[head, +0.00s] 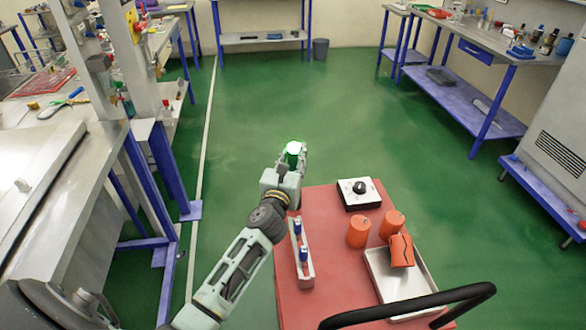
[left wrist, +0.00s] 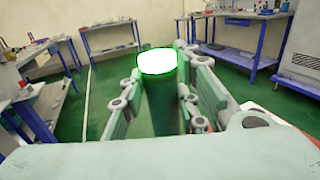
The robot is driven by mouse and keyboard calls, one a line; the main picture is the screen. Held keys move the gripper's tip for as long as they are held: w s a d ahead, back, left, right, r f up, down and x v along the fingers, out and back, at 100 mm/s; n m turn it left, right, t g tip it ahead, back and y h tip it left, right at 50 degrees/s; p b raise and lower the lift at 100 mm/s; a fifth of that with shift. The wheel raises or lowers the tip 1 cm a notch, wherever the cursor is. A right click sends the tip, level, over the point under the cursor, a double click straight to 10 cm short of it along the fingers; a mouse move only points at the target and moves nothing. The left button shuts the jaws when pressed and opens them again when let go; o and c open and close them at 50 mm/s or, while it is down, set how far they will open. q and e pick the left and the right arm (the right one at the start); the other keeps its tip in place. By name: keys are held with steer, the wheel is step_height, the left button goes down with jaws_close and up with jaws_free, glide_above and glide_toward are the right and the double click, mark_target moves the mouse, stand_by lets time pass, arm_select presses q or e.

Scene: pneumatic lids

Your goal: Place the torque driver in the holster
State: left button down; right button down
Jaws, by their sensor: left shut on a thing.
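My left gripper (head: 294,160) is shut on a green cylinder with a bright, glowing white top (head: 293,149). It holds the cylinder upright beyond the far left corner of the red cart top. In the left wrist view the green cylinder (left wrist: 161,95) stands between the two fingers (left wrist: 165,105). I cannot tell for sure that it is the torque driver. A narrow pale rack (head: 308,280) holding blue-topped items (head: 297,227) stands along the cart's left edge. No holster can be clearly made out. My right gripper is not in view.
On the red cart top (head: 335,265) are a white box with a black knob (head: 359,194), two standing orange cylinders (head: 358,232) and a metal tray (head: 379,278) with an orange piece (head: 401,250). A black bar (head: 420,303) crosses the near side. Green floor (head: 270,95) is open beyond.

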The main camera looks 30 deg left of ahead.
arm_select(q)
step_height(320, 180, down, 2)
steer(key=shift+w+f+b, duration=0.1)
steer(key=shift+f+b, duration=0.1)
steer(key=shift+b, duration=0.1)
steer(key=shift+r, duration=0.1)
steer(key=c, duration=1.8)
jaws_free()
steer(key=shift+f, duration=0.3)
steer(key=o, duration=0.5)
steer(key=shift+c, duration=0.2)
steer(key=shift+r, duration=0.1)
